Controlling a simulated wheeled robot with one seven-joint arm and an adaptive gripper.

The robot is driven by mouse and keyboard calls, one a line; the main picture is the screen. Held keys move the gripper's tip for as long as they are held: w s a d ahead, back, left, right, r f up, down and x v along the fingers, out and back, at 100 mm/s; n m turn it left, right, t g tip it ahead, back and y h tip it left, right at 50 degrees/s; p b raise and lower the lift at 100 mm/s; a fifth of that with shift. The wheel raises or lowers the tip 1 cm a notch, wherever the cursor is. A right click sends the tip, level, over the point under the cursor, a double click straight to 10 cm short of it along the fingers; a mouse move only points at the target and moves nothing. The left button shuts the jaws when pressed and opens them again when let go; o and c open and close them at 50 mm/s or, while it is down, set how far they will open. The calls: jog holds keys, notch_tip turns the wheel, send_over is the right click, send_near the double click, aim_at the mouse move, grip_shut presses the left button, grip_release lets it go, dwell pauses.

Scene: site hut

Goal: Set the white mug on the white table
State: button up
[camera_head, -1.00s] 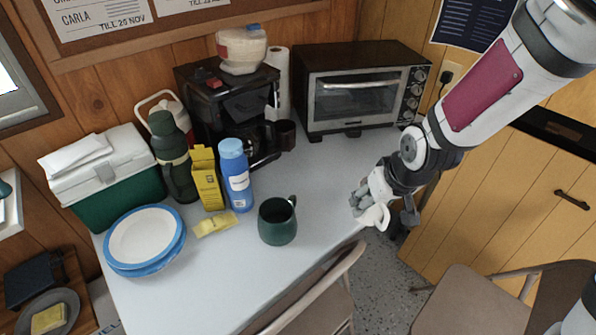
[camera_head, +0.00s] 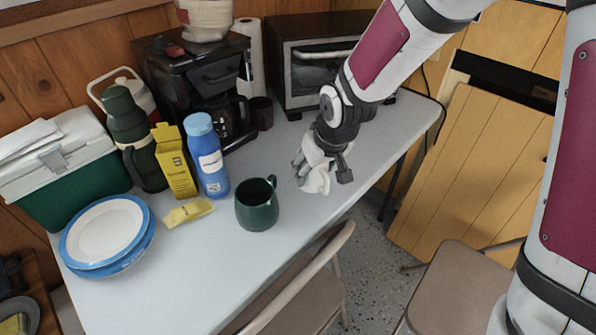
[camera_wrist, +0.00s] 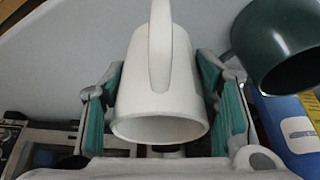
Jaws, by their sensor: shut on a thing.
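The white mug (camera_wrist: 165,85) is between the two green-padded fingers of my gripper (camera_wrist: 165,105) in the wrist view, its handle towards the camera. In the head view my gripper (camera_head: 310,178) is shut on the white mug (camera_head: 318,180), over the right part of the white table (camera_head: 300,215). The gripper hides part of the mug there. I cannot tell whether the mug touches the table top.
A dark green mug (camera_head: 257,205) stands left of my gripper, with a blue bottle (camera_head: 209,158), a yellow box (camera_head: 175,160) and stacked plates (camera_head: 105,235) farther left. A coffee maker (camera_head: 200,85) and toaster oven (camera_head: 310,65) stand behind. A folding chair (camera_head: 300,290) is at the front edge.

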jog(key=w+a, duration=0.3)
jog(key=w, duration=0.1)
jog(key=shift+a+f, duration=0.25)
jog(key=shift+f+b, duration=0.6)
jog(key=shift+f, duration=1.1)
jog(key=shift+f, duration=0.1)
jog(key=o, duration=1.1)
jog(key=shift+f, duration=0.1)
jog(key=shift+s+r, duration=0.15)
jog(key=shift+r, duration=0.35)
jog(key=p+v, duration=0.2)
jog(key=v, duration=0.9)
jog(key=shift+s+r, duration=0.1)
jog(key=shift+r, duration=0.05)
jog(key=shift+d+r, duration=0.1)
